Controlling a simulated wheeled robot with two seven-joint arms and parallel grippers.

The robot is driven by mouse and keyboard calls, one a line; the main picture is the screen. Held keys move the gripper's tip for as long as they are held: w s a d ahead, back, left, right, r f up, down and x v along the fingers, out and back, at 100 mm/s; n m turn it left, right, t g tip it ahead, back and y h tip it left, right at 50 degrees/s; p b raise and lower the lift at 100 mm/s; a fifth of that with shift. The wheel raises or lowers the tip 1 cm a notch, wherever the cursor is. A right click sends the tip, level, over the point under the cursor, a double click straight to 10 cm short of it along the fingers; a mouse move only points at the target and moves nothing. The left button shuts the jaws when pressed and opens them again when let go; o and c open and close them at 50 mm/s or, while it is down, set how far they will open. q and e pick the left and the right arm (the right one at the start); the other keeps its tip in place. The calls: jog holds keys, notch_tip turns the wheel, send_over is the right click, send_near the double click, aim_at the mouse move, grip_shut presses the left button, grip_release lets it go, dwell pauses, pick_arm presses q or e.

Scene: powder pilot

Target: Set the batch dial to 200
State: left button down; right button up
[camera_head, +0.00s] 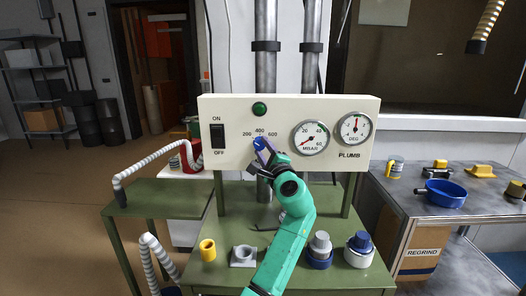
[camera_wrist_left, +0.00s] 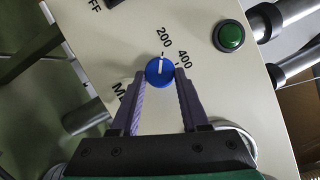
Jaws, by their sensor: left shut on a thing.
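The blue batch dial (camera_head: 259,143) is on the cream control panel (camera_head: 290,104), below the labels 200, 400 and 600. In the left wrist view, the dial (camera_wrist_left: 160,71) has a white pointer line that lines up roughly with the 200 label (camera_wrist_left: 164,38). My left gripper (camera_head: 264,150), on the teal arm, is shut on the dial, with one finger on each side in the wrist view. The fingers hide part of the dial in the head view. My right gripper is not in view.
The panel also has an ON/OFF switch (camera_head: 217,136), a green button (camera_head: 259,109) and two gauges (camera_head: 310,138). A yellow ring (camera_head: 208,250) and several other parts stand on the green table below. A blue pan (camera_head: 446,192) is on the right bench.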

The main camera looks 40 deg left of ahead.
pick_arm(q)
jog(key=shift+f, duration=0.1)
jog(key=shift+c, duration=2.1)
grip_release()
jog(key=shift+s, duration=0.1)
jog(key=shift+s+d, duration=0.15)
jog(key=shift+d, duration=0.2)
jog(key=b+v, duration=0.3)
jog(key=v, duration=1)
jog(key=shift+s+d, duration=0.2)
jog(key=shift+d, duration=0.1)
